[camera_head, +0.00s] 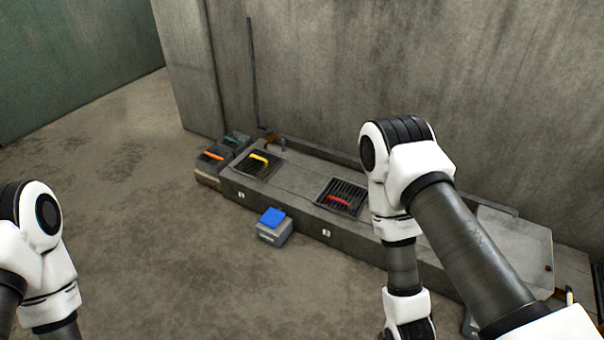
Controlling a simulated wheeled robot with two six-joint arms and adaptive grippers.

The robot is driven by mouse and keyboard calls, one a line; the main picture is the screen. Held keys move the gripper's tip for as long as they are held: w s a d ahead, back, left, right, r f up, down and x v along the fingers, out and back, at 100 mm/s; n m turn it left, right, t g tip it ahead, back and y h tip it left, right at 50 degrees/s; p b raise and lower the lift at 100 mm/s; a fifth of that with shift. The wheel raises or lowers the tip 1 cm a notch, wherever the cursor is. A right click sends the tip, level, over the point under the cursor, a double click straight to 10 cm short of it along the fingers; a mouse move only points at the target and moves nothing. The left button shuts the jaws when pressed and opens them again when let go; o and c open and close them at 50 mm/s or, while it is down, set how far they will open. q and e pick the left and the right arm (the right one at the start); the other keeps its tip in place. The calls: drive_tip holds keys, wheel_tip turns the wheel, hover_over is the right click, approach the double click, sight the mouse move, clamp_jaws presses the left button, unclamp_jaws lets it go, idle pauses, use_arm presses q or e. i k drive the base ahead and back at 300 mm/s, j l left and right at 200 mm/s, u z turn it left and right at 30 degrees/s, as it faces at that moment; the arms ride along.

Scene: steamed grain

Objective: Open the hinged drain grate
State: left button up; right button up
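Two dark slatted drain grates are set in the top of a long low grey concrete bench along the wall. The left grate (247,167) has a yellow handle (259,159). The right grate (352,189) has a red handle (338,202). Both look flat and closed, and I cannot make out their hinges. My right arm comes in from the lower right, bends above the bench and runs down past the bottom edge. My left arm shows at the lower left. Both grippers are out of view.
A grey box with a blue top (273,218) stands on the floor before the bench (300,176). Dark bins (213,157) with orange and green items sit at its left end. A pale panel (517,246) is at the right. The floor at left is clear.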

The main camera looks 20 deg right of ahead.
sight(328, 198)
drive_tip(key=i+z, duration=0.1)
drive_tip(key=z, duration=0.3)
drive_tip(key=i+z, duration=0.1)
drive_tip(key=z, duration=0.25)
drive_tip(key=i+z, duration=0.1)
drive_tip(key=z, duration=0.3)
drive_tip(key=i+z, duration=0.1)
drive_tip(key=z, duration=0.25)
drive_tip(key=i+j+z, duration=0.25)
drive_tip(key=i+j, duration=0.25)
drive_tip(key=i+j+z, duration=0.25)
drive_tip(key=i+j, duration=0.25)
drive_tip(key=j, duration=0.15)
